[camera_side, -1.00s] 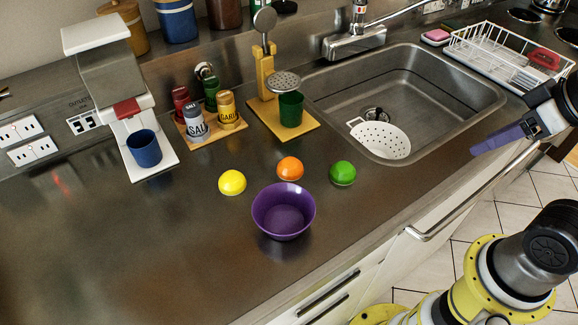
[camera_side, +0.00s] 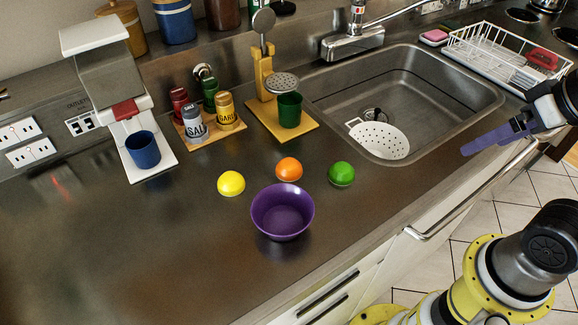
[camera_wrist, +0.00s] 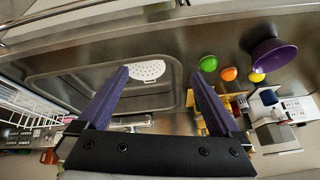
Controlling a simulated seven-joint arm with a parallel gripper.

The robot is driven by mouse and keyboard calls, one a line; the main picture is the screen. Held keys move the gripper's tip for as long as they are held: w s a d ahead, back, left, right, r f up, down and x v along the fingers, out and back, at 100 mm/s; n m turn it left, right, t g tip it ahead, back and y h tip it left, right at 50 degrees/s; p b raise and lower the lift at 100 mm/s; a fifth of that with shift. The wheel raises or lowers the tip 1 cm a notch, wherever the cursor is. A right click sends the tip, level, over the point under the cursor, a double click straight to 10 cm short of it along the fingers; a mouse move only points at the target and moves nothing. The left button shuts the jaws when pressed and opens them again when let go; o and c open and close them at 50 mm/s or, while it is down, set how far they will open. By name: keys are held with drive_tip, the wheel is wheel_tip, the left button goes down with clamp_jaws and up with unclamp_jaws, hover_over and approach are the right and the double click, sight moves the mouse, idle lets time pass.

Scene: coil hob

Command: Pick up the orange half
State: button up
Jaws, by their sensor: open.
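The orange half (camera_side: 289,169) lies on the metal counter behind the purple bowl (camera_side: 283,211), between the yellow half (camera_side: 231,183) and the green half (camera_side: 341,173). In the wrist view the orange half (camera_wrist: 228,74) sits right of centre, between the green half (camera_wrist: 208,63) and the yellow half, beside the bowl (camera_wrist: 272,56). My gripper (camera_side: 469,149) is at the right, over the sink's front right edge, far from the orange half. In the wrist view my gripper (camera_wrist: 160,74) is open, its two purple fingers apart with nothing held between them.
A sink (camera_side: 459,97) with a white strainer (camera_side: 379,139) lies between my gripper and the fruit. A juicer stand with a green cup (camera_side: 289,110), spice shakers (camera_side: 226,111) and a coffee machine with a blue cup (camera_side: 143,149) stand behind. The front left counter is clear.

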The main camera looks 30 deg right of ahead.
drive_tip(key=w+a+r+m, duration=0.1)
drive_tip(key=w+r+m, duration=0.4)
drive_tip(key=r+m, duration=0.3)
drive_tip(key=m+g, duration=0.5)
drive_tip(key=m, duration=0.3)
hover_over(289, 162)
wheel_tip(289, 162, down, 10)
drive_tip(key=f, duration=0.7)
drive_tip(key=shift+w+d+f, duration=0.15)
drive_tip(key=shift+d+f, duration=0.15)
drive_tip(key=shift+d, duration=0.1)
drive_tip(key=shift+s+a+f, duration=0.1)
drive_tip(key=shift+a+f, duration=0.1)
drive_tip(key=shift+f, duration=1.15)
drive_tip(key=shift+s+a+f, duration=0.1)
drive_tip(key=shift+a+f, duration=0.1)
drive_tip(key=shift+f, duration=1.15)
